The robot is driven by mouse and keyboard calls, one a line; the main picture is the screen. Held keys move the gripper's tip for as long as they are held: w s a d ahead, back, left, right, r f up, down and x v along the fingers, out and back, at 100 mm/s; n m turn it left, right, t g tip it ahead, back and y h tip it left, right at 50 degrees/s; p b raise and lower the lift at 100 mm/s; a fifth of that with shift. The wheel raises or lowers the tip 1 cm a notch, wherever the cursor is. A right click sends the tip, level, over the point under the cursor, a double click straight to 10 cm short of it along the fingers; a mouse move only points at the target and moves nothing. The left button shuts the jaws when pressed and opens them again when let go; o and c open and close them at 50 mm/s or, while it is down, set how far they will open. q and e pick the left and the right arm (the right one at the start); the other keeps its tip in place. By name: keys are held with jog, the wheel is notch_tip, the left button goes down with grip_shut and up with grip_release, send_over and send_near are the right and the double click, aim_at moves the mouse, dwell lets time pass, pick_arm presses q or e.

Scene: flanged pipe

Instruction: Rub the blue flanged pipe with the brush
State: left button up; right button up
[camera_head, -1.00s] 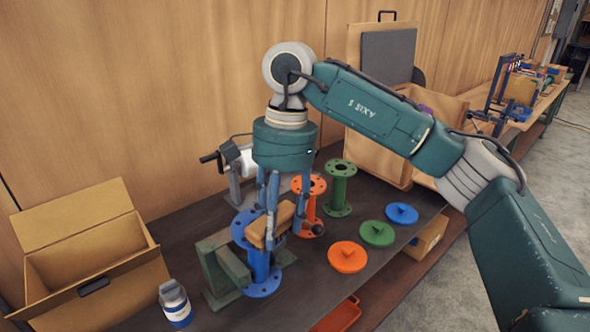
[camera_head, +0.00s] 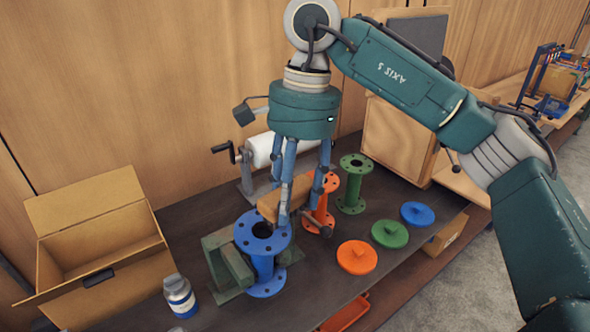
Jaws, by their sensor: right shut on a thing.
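The blue flanged pipe (camera_head: 263,262) stands upright on the dark bench, beside a green metal block stand (camera_head: 227,262). My right gripper (camera_head: 304,222) comes down from above and is shut on the brush, a brown wooden block (camera_head: 283,198). The brush's bristles are not clearly visible. My left gripper is out of view.
An orange flanged pipe (camera_head: 322,207) stands close behind the gripper, and a green one (camera_head: 352,185) farther right. Orange (camera_head: 357,258), green (camera_head: 390,234) and blue (camera_head: 417,214) discs lie to the right. An open cardboard box (camera_head: 95,245) and a bottle (camera_head: 180,297) are at left.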

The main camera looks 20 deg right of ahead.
notch_tip(320, 180, up, 2)
jog(key=shift+w+d+r+p, duration=0.15)
jog(key=shift+r+p, duration=0.1)
jog(key=shift+p, duration=0.35)
jog(key=shift+r, duration=0.1)
